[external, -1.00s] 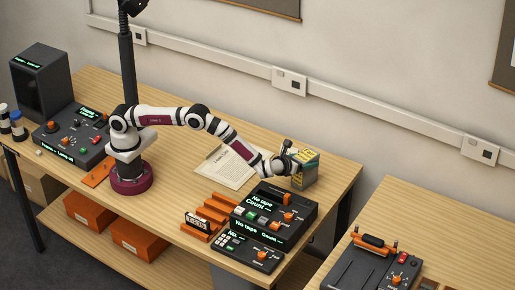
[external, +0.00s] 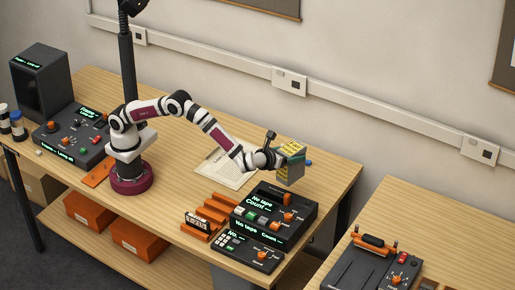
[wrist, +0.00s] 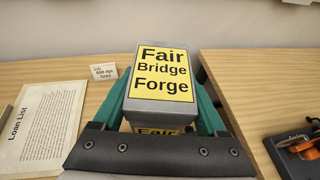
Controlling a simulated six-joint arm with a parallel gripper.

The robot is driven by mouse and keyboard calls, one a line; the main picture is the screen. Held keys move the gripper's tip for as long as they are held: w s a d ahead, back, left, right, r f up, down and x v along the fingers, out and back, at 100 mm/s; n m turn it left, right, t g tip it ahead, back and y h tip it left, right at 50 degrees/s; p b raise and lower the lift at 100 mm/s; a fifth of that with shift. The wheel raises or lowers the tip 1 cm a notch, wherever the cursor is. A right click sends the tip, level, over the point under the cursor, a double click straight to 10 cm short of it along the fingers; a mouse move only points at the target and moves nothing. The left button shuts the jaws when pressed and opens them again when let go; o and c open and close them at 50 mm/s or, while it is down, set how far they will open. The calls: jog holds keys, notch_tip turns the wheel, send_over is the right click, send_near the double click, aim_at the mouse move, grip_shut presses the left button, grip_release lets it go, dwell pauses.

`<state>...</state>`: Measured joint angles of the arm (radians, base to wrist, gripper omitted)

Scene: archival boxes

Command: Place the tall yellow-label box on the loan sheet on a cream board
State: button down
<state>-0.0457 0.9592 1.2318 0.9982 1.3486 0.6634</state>
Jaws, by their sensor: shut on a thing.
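A grey box (external: 291,167) with a yellow label is held in my gripper (external: 279,158), raised and tilted above the right back part of the bench. In the wrist view the box (wrist: 160,107) sits between the two teal fingers, and its label reads "Fair Bridge Forge". My gripper (wrist: 163,98) is shut on it. The loan sheet (external: 222,168) lies flat on the bench, left of the held box and partly behind my arm. The wrist view shows the sheet (wrist: 45,125) at the left, headed "Loan List". I cannot tell a separate cream board from the sheet.
A small card (wrist: 103,72) reading "600 dpi Grey" stands beyond the box. Dark consoles (external: 270,215) with orange knobs and an orange stepped rack (external: 212,212) stand at the front. A blue object (external: 308,162) shows beside the box. A second bench (external: 420,215) lies across a gap.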

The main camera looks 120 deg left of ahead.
jog(key=shift+d+r, duration=0.15)
jog(key=shift+s, duration=0.4)
jog(key=s+d+n+g, duration=0.3)
jog(key=s+n+g, duration=0.45)
jog(key=s, duration=1.65)
jog(key=s+a+f, duration=0.3)
jog(key=a+f, duration=0.7)
jog(key=shift+s+a+f+m+h, duration=0.2)
jog(key=shift+a+m+h, duration=0.15)
jog(key=shift+h, duration=0.05)
grip_release()
jog(key=shift+f, duration=0.15)
